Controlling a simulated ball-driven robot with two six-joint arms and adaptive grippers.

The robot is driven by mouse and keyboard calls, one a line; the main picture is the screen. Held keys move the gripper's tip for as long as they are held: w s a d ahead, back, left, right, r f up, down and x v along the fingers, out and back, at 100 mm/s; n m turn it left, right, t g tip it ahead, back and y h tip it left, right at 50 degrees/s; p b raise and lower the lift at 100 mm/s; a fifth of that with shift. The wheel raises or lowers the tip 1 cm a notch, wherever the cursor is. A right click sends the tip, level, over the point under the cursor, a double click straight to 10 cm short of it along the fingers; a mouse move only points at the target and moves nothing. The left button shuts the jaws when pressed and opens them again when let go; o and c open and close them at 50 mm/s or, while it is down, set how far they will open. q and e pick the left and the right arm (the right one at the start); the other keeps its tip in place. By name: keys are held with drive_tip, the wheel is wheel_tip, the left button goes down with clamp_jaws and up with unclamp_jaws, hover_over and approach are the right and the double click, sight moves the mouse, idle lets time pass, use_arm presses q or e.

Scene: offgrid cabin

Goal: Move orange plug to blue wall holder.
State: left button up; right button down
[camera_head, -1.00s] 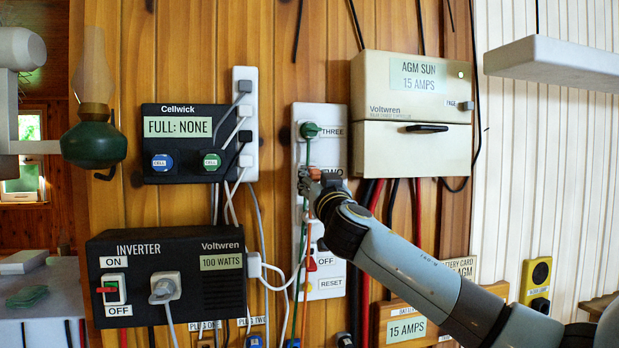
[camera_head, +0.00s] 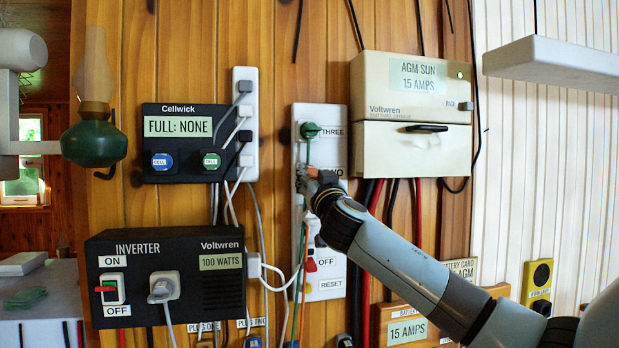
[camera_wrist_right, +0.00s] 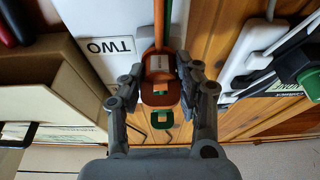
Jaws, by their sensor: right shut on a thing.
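My right gripper (camera_head: 312,180) is at the white switch strip (camera_head: 326,282), beside the label TWO and below the green plug (camera_head: 310,130). In the right wrist view, its fingers (camera_wrist_right: 160,84) are shut on the orange plug (camera_wrist_right: 160,93), one on each side. The plug has a pale label, and an orange cable runs from it. In the head view the gripper mostly hides the plug. I cannot tell whether it is seated in its socket. Small blue parts (camera_head: 253,341) show at the bottom edge below PLUG TWO; I cannot tell whether one is the blue wall holder. My left gripper is not in view.
The black inverter (camera_head: 222,285) and black Cellwick charger (camera_head: 217,113) are left of the strip. A beige controller box (camera_head: 412,150) is at the upper right. White, green and orange cables hang close by. A white shelf (camera_head: 555,62) juts out at right.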

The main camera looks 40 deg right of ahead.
drive_tip(key=shift+w+d, duration=0.2)
drive_tip(key=shift+w, duration=0.1)
drive_tip(key=shift+r, duration=0.15)
drive_tip(key=c, duration=1.3)
unclamp_jaws()
drive_tip(key=o, duration=0.4)
drive_tip(key=shift+w, duration=0.2)
drive_tip(key=shift+s, duration=0.1)
drive_tip(key=shift+s+r+b+v, duration=0.1)
drive_tip(key=shift+r+b+v, duration=0.15)
drive_tip(key=shift+v, duration=1.25)
drive_tip(key=shift+s+r+b+v, duration=0.1)
drive_tip(key=shift+r+b+v, duration=0.15)
drive_tip(key=shift+v, duration=1.2)
drive_tip(key=shift+r+b+v, duration=0.2)
drive_tip(key=shift+r+v, duration=0.05)
drive_tip(key=shift+v, duration=1.25)
